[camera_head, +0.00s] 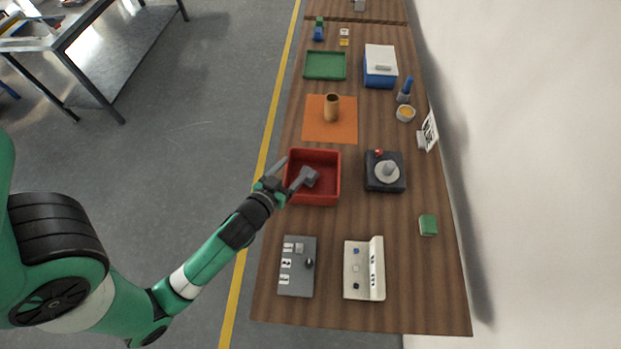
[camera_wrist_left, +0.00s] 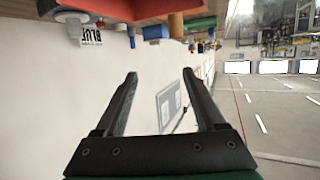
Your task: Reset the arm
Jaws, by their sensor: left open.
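My left gripper (camera_head: 294,166) is at the end of my green arm, over the left edge of the red bin (camera_head: 339,190). In the left wrist view my left gripper (camera_wrist_left: 160,73) has its two dark fingers wide apart, with nothing between them. A small grey object (camera_head: 311,177) shows inside the bin beside one finger; I cannot tell if they touch. My right gripper is not in view.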

